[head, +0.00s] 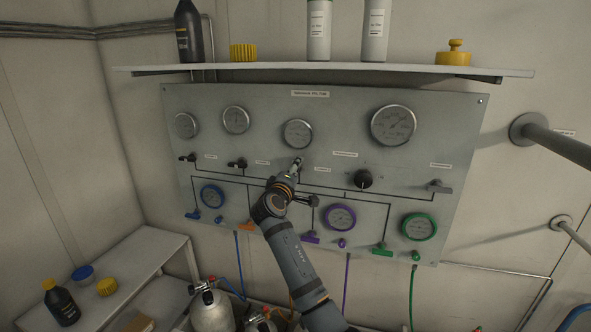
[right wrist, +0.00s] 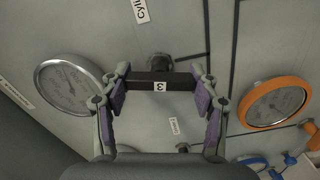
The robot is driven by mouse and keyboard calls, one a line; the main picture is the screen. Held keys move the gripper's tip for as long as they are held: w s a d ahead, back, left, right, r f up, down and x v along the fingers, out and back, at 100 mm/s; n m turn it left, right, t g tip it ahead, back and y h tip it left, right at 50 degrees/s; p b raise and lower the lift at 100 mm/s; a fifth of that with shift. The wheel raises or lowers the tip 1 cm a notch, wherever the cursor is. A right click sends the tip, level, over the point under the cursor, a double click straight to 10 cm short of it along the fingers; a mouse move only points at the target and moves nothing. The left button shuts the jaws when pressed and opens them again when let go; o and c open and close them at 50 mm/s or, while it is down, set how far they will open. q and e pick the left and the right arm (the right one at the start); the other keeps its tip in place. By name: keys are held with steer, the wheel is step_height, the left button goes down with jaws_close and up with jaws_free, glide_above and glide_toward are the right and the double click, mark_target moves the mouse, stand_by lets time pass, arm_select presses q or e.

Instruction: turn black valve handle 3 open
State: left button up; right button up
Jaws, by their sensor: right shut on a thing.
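My right gripper (right wrist: 160,84) is shut on the handle, with one purple-padded finger at each end of the bar. In the head view my right gripper (head: 295,168) reaches the panel just below the middle top gauge and mostly hides handle 3. My left gripper is not in view.
The grey panel (head: 330,107) carries black handles at left (head: 187,157) and (head: 237,164), a black knob (head: 363,180), a grey lever (head: 440,187) and several gauges. A shelf (head: 330,69) with bottles juts out above. Cylinders (head: 211,308) stand below.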

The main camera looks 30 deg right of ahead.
steer(key=shift+f+n+p, duration=0.1)
steer(key=shift+n+p, duration=0.2)
steer(key=shift+n, duration=0.4)
steer(key=o, duration=1.2)
steer(key=shift+c, duration=0.2)
steer(key=shift+a, duration=0.15)
steer(key=v, duration=0.7)
steer(key=shift+s, duration=0.2)
steer(key=shift+w, duration=0.1)
